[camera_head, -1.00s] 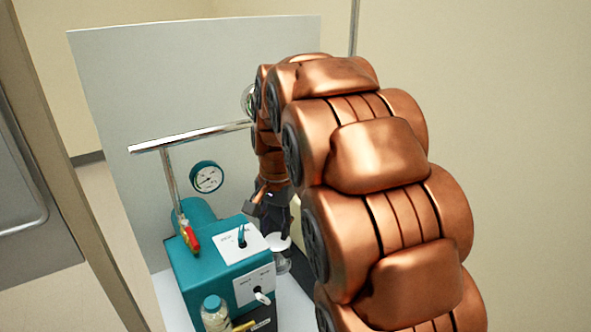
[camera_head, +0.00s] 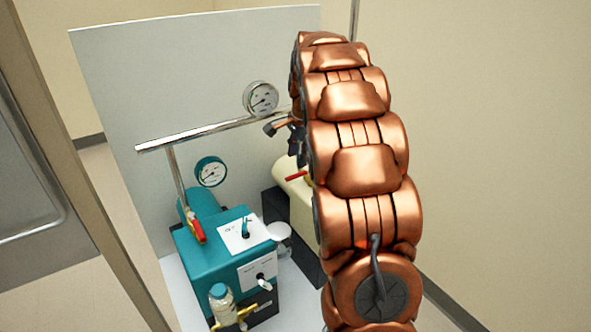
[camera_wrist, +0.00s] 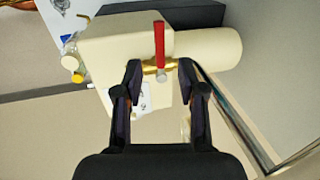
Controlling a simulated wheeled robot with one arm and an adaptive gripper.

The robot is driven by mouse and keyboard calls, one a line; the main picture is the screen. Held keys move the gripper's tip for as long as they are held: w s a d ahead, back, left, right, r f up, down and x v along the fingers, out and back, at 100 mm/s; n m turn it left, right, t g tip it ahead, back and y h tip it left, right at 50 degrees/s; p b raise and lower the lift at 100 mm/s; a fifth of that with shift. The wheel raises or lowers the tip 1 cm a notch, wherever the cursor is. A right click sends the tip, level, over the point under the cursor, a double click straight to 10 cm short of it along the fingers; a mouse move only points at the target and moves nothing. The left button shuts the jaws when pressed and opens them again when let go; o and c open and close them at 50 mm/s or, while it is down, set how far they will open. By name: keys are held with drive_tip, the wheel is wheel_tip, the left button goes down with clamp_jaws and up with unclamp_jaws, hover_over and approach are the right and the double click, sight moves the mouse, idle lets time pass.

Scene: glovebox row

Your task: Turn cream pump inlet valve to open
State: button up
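The cream pump (camera_head: 298,196) stands behind and right of the teal pump, partly hidden by my arm. In the wrist view its cream box (camera_wrist: 110,45) and rounded cylinder (camera_wrist: 208,50) show. Its valve has a red lever (camera_wrist: 159,42) on a brass body (camera_wrist: 150,68); the lever points up in that picture. The red lever also shows in the head view (camera_head: 296,176). My gripper (camera_wrist: 161,67) is open and empty. Its fingertips appear either side of the valve body in the wrist view; I cannot tell the depth gap. In the head view my gripper (camera_head: 290,138) is above the cream pump.
A teal pump (camera_head: 208,250) with its own red lever (camera_head: 197,231) and a bottle (camera_head: 222,300) stands at the front left. A metal pipe (camera_head: 210,130) crosses above, with a gauge (camera_head: 261,98) near my gripper. A grey panel (camera_head: 180,70) stands behind.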

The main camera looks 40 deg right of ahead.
sight(295, 175)
drive_tip(key=f, duration=0.2)
drive_tip(key=f+p, duration=0.1)
drive_tip(key=f, duration=0.1)
drive_tip(key=w+f, duration=0.1)
drive_tip(key=f, duration=0.1)
drive_tip(key=shift+w+f+p, duration=0.1)
drive_tip(key=shift+f+p, duration=0.2)
clamp_jaws()
idle(0.4)
